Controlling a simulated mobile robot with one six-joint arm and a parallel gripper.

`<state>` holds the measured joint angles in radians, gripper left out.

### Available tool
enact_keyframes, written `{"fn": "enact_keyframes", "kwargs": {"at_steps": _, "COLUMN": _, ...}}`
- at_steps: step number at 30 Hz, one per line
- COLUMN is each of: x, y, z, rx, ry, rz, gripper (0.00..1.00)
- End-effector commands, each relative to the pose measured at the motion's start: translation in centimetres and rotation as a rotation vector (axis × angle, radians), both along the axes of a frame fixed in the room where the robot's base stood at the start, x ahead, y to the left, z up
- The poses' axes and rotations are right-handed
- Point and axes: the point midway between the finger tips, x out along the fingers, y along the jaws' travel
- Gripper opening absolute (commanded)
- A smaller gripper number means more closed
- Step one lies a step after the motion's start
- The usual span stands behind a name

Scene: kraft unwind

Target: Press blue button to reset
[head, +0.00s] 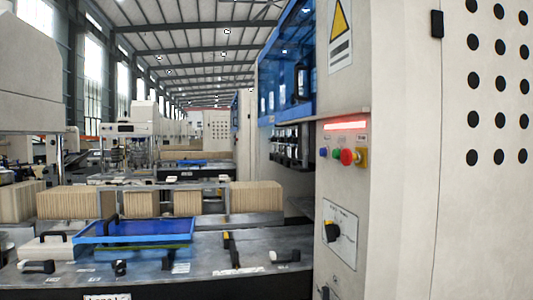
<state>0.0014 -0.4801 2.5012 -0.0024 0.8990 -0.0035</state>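The blue button (323,153) is a small round button on the upright cream machine panel (346,118), right of the picture's middle in the head view. It is the leftmost in a row of controls. A green button (336,153) sits just right of it, then a larger red button (347,157) and a yellow block (361,157). A lit red bar (345,125) is above the row. My gripper is not in view.
Below the buttons is a plate with a black rotary knob (332,231). A grey table (200,250) at the left holds a blue tray (135,231) and several handled tools. Stacks of brown card (256,196) stand behind it. The machine's side wall (485,220) fills the right.

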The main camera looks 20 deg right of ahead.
Motion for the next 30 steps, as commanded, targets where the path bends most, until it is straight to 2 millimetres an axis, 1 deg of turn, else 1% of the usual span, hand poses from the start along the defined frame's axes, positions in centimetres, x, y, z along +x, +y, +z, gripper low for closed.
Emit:
{"fn": "enact_keyframes", "kwargs": {"at_steps": 1, "x": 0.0, "y": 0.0, "z": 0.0, "rx": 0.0, "ry": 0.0, "rz": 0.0, "gripper": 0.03}}
{"fn": "enact_keyframes", "kwargs": {"at_steps": 3, "x": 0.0, "y": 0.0, "z": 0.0, "rx": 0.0, "ry": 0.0, "rz": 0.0, "gripper": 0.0}}
{"fn": "enact_keyframes", "kwargs": {"at_steps": 30, "x": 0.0, "y": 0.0, "z": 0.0, "rx": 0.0, "ry": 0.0, "rz": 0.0, "gripper": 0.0}}
